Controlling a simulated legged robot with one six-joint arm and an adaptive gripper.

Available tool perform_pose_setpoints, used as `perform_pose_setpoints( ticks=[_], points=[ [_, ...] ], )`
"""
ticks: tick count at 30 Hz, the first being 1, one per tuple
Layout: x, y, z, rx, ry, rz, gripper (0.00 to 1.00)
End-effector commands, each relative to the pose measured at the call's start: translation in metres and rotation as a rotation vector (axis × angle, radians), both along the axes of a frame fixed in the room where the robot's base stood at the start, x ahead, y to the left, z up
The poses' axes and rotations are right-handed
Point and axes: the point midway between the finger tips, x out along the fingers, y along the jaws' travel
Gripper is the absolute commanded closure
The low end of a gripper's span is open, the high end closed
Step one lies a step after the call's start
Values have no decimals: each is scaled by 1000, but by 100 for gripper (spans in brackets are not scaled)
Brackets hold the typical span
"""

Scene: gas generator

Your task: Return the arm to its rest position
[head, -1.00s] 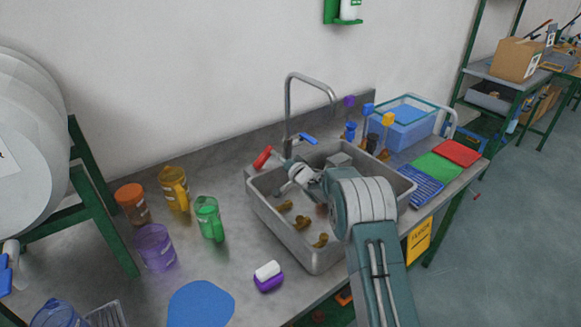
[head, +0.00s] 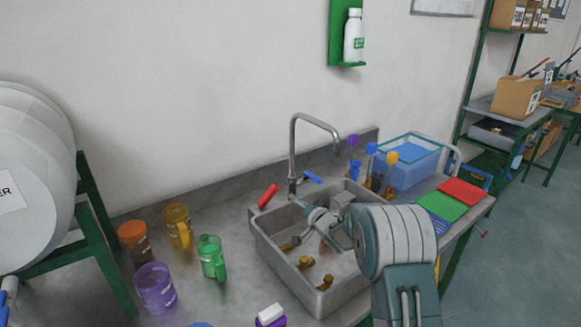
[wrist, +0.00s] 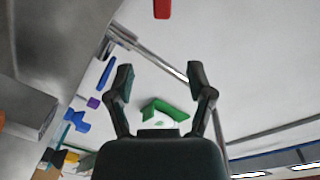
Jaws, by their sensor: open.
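My gripper (wrist: 160,76) is open in the wrist view, with its two dark fingers apart and nothing between the tips. In the head view my arm reaches from the lower right over the grey sink (head: 282,275). Its gripper end is small and partly hidden there. The wrist view looks along the fingers toward the pale wall, with a green holder (wrist: 168,110) beyond them.
The curved tap (head: 293,150) rises behind the sink, with a red handle (head: 268,196) beside it. A blue bin (head: 405,165) and coloured bottle brushes (head: 391,160) stand at the right. Coloured jugs (head: 210,257) stand at the left. A white bottle (head: 353,38) hangs on the wall.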

Motion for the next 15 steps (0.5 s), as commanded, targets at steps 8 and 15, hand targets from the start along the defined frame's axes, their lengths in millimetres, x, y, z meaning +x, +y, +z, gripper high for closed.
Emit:
perform_pose_setpoints(
  ticks=[8,15],
  points=[
    [-33,-42,82,-254,45,-195,31],
    [-91,-75,131,-452,144,-311,31]
  ],
)
